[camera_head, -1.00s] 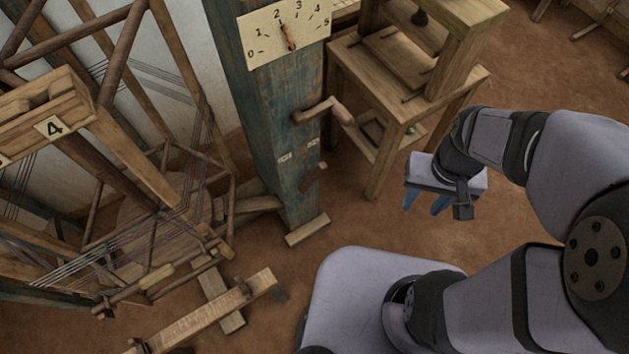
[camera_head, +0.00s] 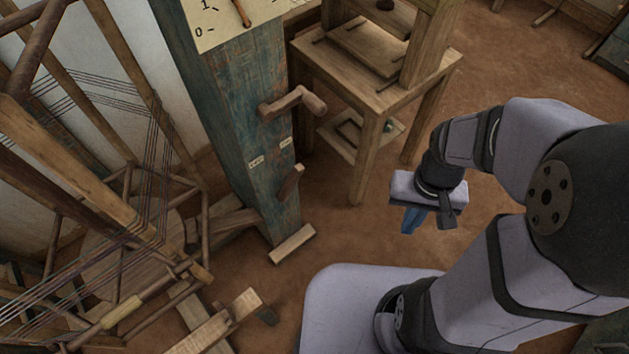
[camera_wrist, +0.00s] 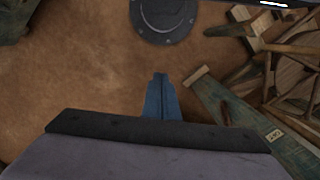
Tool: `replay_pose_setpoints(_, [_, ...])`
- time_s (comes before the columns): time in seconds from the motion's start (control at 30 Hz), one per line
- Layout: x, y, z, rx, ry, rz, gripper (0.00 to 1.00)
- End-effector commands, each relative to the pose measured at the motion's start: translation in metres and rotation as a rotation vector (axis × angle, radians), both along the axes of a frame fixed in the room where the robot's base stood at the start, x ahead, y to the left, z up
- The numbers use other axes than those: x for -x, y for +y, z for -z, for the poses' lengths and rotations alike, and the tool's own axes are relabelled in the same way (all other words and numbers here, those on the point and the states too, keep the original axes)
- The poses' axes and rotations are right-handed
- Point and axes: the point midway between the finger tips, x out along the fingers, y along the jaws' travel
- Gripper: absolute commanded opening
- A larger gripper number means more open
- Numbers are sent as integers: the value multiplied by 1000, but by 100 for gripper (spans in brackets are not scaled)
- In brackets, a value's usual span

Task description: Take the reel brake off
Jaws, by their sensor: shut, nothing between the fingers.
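A blue-green wooden post (camera_head: 233,120) stands left of centre in the head view. A short brown wooden lever (camera_head: 291,183), which looks like the reel brake, sits low on the post near two small pale labels (camera_head: 256,162), too small to read. It also shows in the wrist view as a reddish-brown piece (camera_wrist: 225,112). A brown crank handle (camera_head: 296,101) sticks out higher up the post. My gripper (camera_head: 409,229) is right of the post, pointing down, empty and apart from the lever. Its blue fingers are together in the wrist view (camera_wrist: 160,77).
A pale numbered dial board (camera_head: 225,22) is on the post's top, cut by the frame edge. A wooden stand (camera_head: 385,95) is behind and right of the post. The loom frame with threads (camera_head: 150,180) fills the left. Brown floor (camera_head: 335,225) lies open between post and gripper.

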Motion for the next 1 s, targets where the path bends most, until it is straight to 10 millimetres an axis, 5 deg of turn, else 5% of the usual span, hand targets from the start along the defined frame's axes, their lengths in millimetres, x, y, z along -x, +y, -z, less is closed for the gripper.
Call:
replay_pose_setpoints(0.03, [4, -2, 28, -2, 19, 11, 0])
replay_pose_setpoints(0.5, [24, -16, 161, -22, 156, 98, 0])
replay_pose_setpoints(1.0, [17, -20, 302, -91, 252, 267, 0])
